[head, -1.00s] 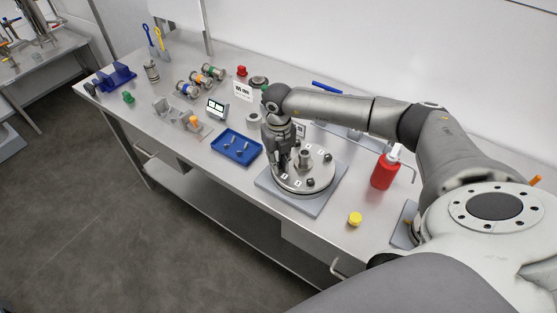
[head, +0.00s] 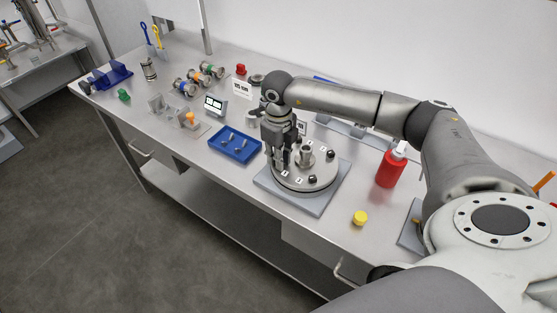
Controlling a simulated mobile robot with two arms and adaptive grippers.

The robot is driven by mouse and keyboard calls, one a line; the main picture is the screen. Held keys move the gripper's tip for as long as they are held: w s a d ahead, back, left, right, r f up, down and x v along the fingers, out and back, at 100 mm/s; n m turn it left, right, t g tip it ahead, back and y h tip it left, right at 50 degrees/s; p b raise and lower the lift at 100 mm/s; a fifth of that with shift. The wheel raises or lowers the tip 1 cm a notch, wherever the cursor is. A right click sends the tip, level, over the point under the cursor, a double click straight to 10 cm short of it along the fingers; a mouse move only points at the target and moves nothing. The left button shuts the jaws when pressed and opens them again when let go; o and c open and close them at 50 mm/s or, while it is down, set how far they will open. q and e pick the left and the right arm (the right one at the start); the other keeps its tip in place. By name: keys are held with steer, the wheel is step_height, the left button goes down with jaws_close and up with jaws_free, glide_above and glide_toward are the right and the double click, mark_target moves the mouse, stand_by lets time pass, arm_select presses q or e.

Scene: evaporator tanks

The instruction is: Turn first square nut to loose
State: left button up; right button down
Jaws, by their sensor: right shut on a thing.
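A round metal flange plate (head: 305,181) lies on a grey square base (head: 289,199) on the bench. It has a short central stub (head: 306,156) and dark nuts around its rim. One dark nut (head: 312,180) shows at the front right and another (head: 331,154) at the back right. My right gripper (head: 282,166) points down at the left side of the flange, shut on a nut there. The fingers hide that nut, so its shape and turn cannot be seen. My left gripper is not in view.
A blue tray (head: 235,146) with small metal parts lies left of the flange. A red bottle (head: 390,169) stands to the right and a yellow cap (head: 360,218) near the front edge. Spools, a small display (head: 214,105) and a blue holder (head: 112,76) stand further left.

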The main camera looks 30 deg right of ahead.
steer(key=shift+r, duration=0.1)
stand_by(0.4)
steer(key=c, duration=1.4)
jaws_free()
step_height(320, 180, up, 12)
